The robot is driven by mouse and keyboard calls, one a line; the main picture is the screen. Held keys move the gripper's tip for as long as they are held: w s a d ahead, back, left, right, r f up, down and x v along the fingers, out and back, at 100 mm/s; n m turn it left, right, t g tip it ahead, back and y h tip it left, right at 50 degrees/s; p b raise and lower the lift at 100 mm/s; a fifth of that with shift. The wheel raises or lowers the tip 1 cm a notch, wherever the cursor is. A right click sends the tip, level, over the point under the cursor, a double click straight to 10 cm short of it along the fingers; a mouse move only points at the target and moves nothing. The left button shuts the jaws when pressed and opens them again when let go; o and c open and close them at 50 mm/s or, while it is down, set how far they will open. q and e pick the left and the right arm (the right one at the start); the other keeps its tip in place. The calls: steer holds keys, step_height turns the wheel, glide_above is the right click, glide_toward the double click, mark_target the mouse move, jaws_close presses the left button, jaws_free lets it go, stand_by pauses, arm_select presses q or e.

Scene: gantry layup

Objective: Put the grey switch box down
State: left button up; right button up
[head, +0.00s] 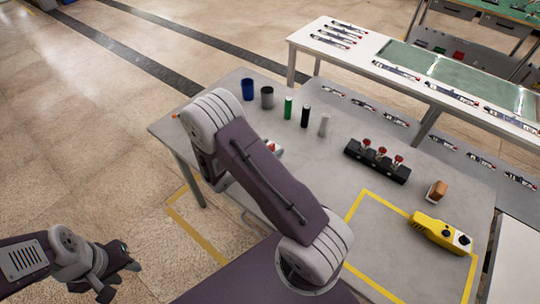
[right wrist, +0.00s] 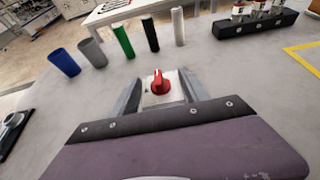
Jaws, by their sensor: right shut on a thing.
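The grey switch box (right wrist: 180,91) with its red knob (right wrist: 159,82) sits between the two fingers of my right gripper (right wrist: 160,97) in the right wrist view. The gripper is shut on it. In the head view my right arm hides most of the box and gripper; only a bit of the red knob (head: 272,147) shows beside the arm. The box is over the grey table (head: 345,125); I cannot tell whether its underside touches the top. My left gripper (head: 120,279) is open and empty, low at the left, away from the table.
A blue cup (head: 248,89), a grey cup (head: 267,97) and green (head: 288,107), black (head: 305,116) and pale (head: 324,125) cylinders stand behind. A black block with red knobs (head: 376,161), an orange-brown block (head: 436,191) and a yellow device (head: 437,234) are right. Bare tabletop lies between.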

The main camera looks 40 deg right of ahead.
steer(key=shift+f, duration=2.1)
steer(key=o, duration=1.7)
steer(key=shift+c, duration=0.2)
